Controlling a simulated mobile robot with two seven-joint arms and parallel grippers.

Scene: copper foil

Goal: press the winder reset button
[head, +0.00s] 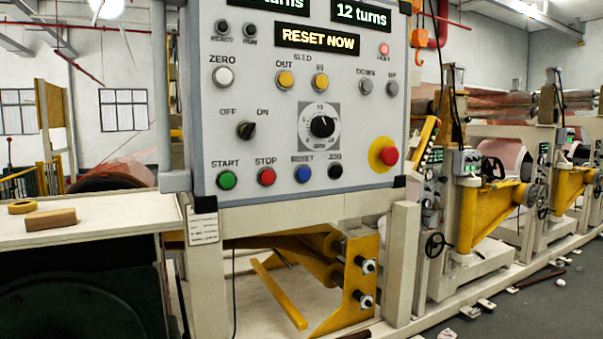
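The winder control panel (270,135) fills the upper middle of the head view. Its blue reset button (302,174) is in the bottom row, between the red stop button (266,177) and the black jog button (335,171). The green start button (227,180) is at the left end of that row. A lit display (317,40) reads "RESET NOW", and one above it (359,13) reads "12 turns". Neither of my grippers shows in the view.
A large red button on a yellow base (389,156) is at the panel's lower right. Yellow-armed machines (500,205) line the right, beside open grey floor (545,305).

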